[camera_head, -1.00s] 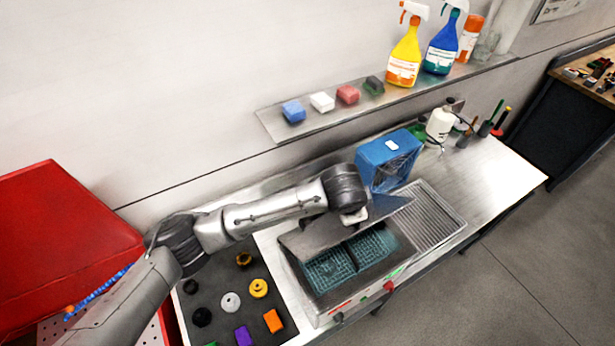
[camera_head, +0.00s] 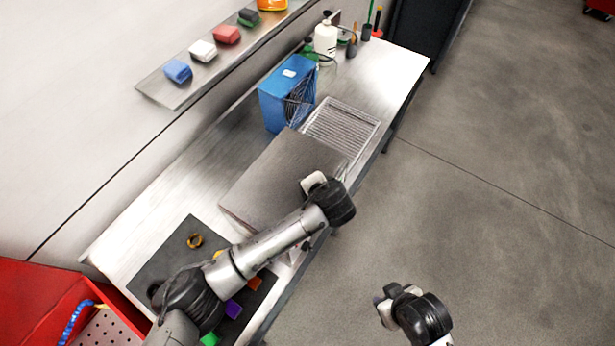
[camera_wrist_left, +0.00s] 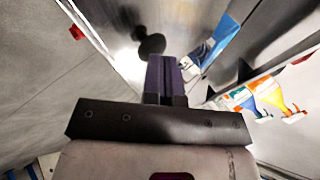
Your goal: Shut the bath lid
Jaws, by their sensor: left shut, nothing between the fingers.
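The bath lid (camera_head: 278,175) is a flat grey metal panel. In the head view it lies down over the bath and covers the opening, so the baskets inside are hidden. I cannot tell whether a small gap is left at its rim. My left gripper (camera_wrist_left: 163,78) is shut and empty, with its dark fingers together in the left wrist view. In the head view the left wrist is over the lid's front right part, and its fingertips are hidden. My right arm's end shows at the lower right, over the floor; its fingers cannot be made out.
A ribbed drainer (camera_head: 341,124) lies beyond the bath, with a blue box (camera_head: 287,103) behind it. A dark mat (camera_head: 165,262) with small coloured parts is at the near end. A wall shelf (camera_head: 166,92) holds coloured blocks. Floor right of the bench is clear.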

